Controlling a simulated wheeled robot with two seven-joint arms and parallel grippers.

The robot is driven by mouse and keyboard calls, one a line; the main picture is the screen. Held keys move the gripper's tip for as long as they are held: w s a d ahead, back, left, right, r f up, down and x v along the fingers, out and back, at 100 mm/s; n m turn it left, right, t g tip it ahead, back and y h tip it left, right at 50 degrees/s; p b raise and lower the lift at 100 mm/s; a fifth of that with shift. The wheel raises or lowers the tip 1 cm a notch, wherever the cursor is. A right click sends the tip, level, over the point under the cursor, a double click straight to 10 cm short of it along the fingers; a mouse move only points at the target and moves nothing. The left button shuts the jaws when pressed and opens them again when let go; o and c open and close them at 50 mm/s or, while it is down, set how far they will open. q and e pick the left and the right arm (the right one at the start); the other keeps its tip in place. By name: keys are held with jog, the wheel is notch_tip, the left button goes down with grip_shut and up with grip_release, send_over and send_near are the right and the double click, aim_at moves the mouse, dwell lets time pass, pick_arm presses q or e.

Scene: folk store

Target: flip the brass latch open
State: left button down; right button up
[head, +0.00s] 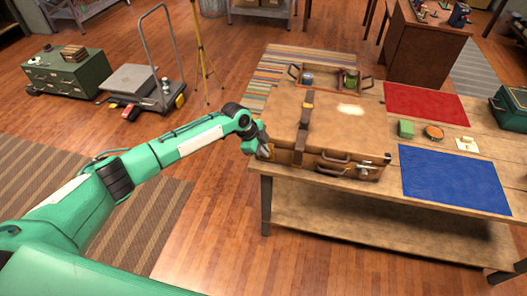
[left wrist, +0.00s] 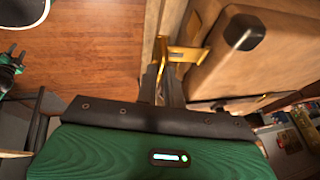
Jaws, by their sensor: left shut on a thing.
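A brown leather suitcase (head: 330,112) lies closed on a wooden table. My left gripper (head: 266,150) is at the suitcase's near left corner. In the left wrist view the brass latch (left wrist: 190,54) stands out from the suitcase side, and the suitcase (left wrist: 272,68) fills the upper right. My left gripper's fingertips (left wrist: 167,72) are at the latch, shut on it. The fingers hide part of the latch. In the head view the gripper covers most of this spot. My right gripper is in neither view.
A green case (head: 510,110) is at the right. Open floor lies left of the table.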

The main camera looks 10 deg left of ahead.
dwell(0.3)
pick_arm(q)
jog(key=c, duration=1.5)
grip_release()
jog(key=shift+r, duration=0.1)
jog(key=b+v, duration=0.4)
jog(key=v, duration=0.9)
jog(key=shift+a+r, duration=0.2)
jog(key=shift+r, duration=0.05)
